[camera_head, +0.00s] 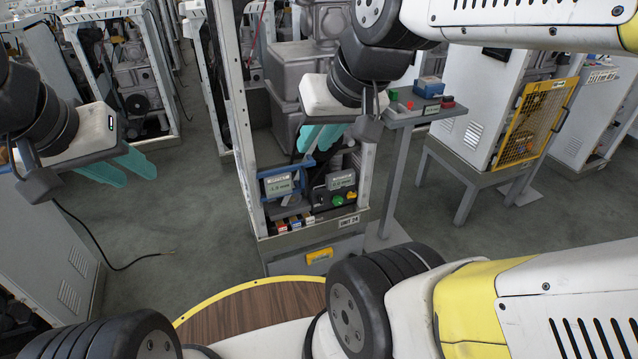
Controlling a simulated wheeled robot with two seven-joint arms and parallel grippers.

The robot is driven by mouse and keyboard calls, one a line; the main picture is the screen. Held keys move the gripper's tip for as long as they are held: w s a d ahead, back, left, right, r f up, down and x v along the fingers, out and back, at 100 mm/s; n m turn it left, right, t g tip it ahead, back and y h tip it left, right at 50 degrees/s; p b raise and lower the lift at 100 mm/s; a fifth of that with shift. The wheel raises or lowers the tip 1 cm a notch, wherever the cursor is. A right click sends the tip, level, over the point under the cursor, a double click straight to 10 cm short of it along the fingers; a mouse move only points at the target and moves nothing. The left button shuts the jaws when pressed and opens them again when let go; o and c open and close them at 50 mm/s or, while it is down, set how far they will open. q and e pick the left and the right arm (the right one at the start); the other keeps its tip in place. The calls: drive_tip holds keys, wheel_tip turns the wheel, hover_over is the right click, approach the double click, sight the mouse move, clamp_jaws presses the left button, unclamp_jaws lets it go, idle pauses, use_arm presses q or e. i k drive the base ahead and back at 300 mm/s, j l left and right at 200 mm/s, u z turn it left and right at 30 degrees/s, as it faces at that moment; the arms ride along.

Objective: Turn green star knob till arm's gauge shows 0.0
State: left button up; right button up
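The green star knob (351,198) sits low inside the open grey cabinet frame, at the right of the bay. A small display (341,180) is just above it. A gauge in a blue frame (278,185) stands to its left; its reading looks like a negative number, too small to be certain. My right gripper (320,138) has teal fingers pointing down, above and behind the display, apart from the knob; its fingers look parted with nothing between them. My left gripper (118,170) is off to the left over the floor, with its two teal fingers apart and empty.
A grey pedestal (398,120) with buttons and a blue box (429,87) stands right of the cabinet. The cabinet's upright post (235,110) lies between my grippers. A cable (115,268) lies on the floor at left. A yellow-framed guard (535,120) is at right.

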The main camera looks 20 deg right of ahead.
sight(337, 201)
drive_tip(key=l+u, duration=0.1)
drive_tip(key=l, duration=1.5)
drive_tip(key=i, duration=0.05)
